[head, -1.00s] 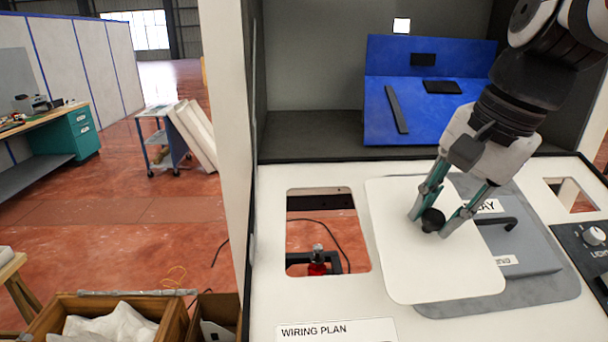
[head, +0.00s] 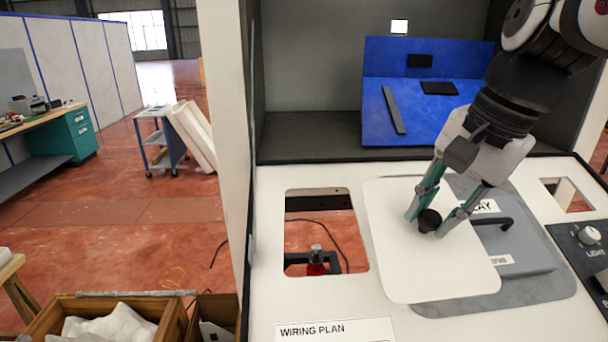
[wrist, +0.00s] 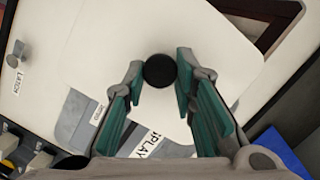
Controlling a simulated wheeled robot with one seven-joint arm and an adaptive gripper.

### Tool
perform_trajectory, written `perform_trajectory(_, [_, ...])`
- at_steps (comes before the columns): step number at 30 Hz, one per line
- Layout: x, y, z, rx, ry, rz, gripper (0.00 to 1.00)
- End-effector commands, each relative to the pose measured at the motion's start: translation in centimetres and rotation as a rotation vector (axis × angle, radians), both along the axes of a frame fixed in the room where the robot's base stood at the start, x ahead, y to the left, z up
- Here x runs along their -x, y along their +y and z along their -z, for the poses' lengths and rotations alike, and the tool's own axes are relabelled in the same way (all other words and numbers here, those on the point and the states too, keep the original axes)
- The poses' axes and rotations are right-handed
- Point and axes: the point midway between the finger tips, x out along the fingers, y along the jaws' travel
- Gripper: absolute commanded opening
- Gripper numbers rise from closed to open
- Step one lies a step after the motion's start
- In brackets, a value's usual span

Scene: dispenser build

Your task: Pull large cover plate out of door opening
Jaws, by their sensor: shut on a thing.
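The large cover plate (head: 420,265) is a cream rounded panel with a black round knob (head: 429,220) near its upper middle. It overlaps a grey panel with a black handle and a label partly reading "PLAY" to its right. My gripper (head: 433,220) is shut on the knob from above, with a teal finger on either side. In the wrist view the knob (wrist: 160,70) sits between the fingertips, and the cover plate (wrist: 150,30) spreads beneath it. Whether the plate touches the surface below is hard to tell. Any opening under the plate is hidden.
A rectangular opening (head: 327,232) left of the plate shows the red floor and a cable. A blue stand (head: 425,112) stands behind. A control panel (head: 585,245) with a knob lies at right. A "WIRING PLAN" label (head: 335,331) is in front; wooden boxes (head: 110,315) stand lower left.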

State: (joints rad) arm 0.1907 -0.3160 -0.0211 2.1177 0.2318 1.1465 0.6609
Motion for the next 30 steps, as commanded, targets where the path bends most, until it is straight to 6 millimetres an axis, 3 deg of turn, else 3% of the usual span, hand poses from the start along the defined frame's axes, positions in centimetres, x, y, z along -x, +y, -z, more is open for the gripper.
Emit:
perform_trajectory(8, [0.1, 0.0, -0.1, 0.000, -0.002, -0.001, 0.00])
perform_trajectory(30, [1.6, 0.0, -3.8, 0.000, -0.002, -0.001, 0.00])
